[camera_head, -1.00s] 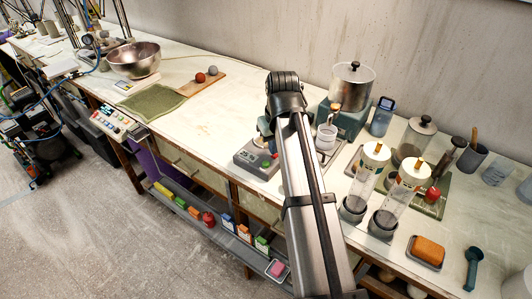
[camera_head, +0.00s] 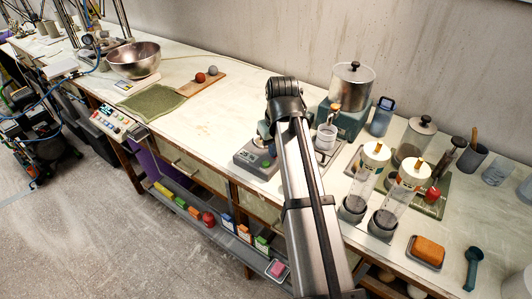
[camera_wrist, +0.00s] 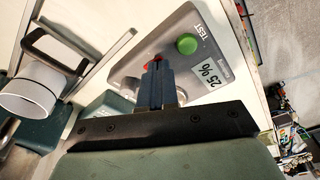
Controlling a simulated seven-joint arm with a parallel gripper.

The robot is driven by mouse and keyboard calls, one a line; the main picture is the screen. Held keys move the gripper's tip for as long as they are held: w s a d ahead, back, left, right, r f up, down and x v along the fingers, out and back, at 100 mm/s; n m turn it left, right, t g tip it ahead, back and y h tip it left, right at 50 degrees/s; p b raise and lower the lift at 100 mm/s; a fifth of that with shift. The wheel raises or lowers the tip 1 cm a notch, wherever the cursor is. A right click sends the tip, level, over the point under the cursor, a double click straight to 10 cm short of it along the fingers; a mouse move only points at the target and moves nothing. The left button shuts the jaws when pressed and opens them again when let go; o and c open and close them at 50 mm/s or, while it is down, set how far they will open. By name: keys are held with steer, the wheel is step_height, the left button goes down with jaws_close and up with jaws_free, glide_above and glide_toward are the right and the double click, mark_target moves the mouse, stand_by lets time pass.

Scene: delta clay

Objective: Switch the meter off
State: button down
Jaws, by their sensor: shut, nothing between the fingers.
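The meter is a grey box (camera_head: 243,158) on the bench, just left of my arm in the head view. A red button (camera_wrist: 152,65) shows partly beside my fingertips. My gripper (camera_wrist: 157,66) is shut and empty, with its tips over or at the red button, hiding part of it. I cannot tell whether they touch.
Two clear cylinders (camera_head: 361,187) with white tops stand right of my arm. The bench left of the meter is clear up to a green mat (camera_head: 152,102).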

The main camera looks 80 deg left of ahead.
steer(key=shift+f, duration=0.2)
steer(key=shift+r, duration=3.5)
